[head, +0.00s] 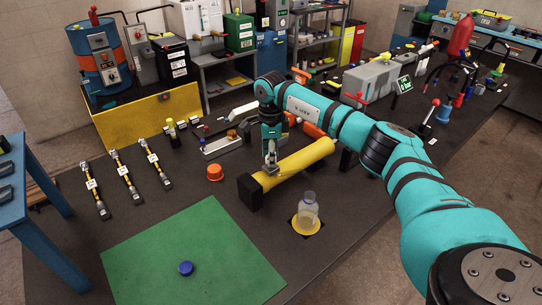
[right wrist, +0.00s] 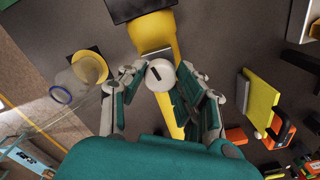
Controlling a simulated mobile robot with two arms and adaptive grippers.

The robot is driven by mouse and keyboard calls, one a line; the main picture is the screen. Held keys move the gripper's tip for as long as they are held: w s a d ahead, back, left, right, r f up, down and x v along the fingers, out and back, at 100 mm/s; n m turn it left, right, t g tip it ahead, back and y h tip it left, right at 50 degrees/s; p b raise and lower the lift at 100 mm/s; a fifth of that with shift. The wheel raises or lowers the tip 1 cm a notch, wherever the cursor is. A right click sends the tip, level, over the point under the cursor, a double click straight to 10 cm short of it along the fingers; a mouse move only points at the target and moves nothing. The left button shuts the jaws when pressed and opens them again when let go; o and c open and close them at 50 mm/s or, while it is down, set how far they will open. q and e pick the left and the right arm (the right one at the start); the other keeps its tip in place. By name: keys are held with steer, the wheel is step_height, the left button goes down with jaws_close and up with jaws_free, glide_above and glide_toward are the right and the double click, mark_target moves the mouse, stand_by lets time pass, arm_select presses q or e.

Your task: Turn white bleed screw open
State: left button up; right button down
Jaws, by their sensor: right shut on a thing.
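A yellow cylinder (head: 300,162) lies on the dark bench with a black block (head: 250,190) at its near left end. My right gripper (head: 271,160) reaches down onto the cylinder close to that end. In the right wrist view, the white bleed screw (right wrist: 160,75) is a round white head with a short dark slot, in front of the yellow cylinder (right wrist: 152,36). The fingers of my right gripper (right wrist: 161,78) are shut on the screw head from both sides. The head view does not show the screw clearly. My left gripper is in neither view.
A clear bottle (head: 307,212) stands on a yellow disc beside the cylinder. An orange cap (head: 215,172) sits to its left.

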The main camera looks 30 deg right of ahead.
steer(key=shift+r+m, duration=0.1)
steer(key=shift+m, duration=1)
steer(key=shift+w, duration=0.1)
steer(key=c, duration=0.9)
jaws_free()
steer(key=shift+c, duration=0.2)
step_height(320, 180, up, 12)
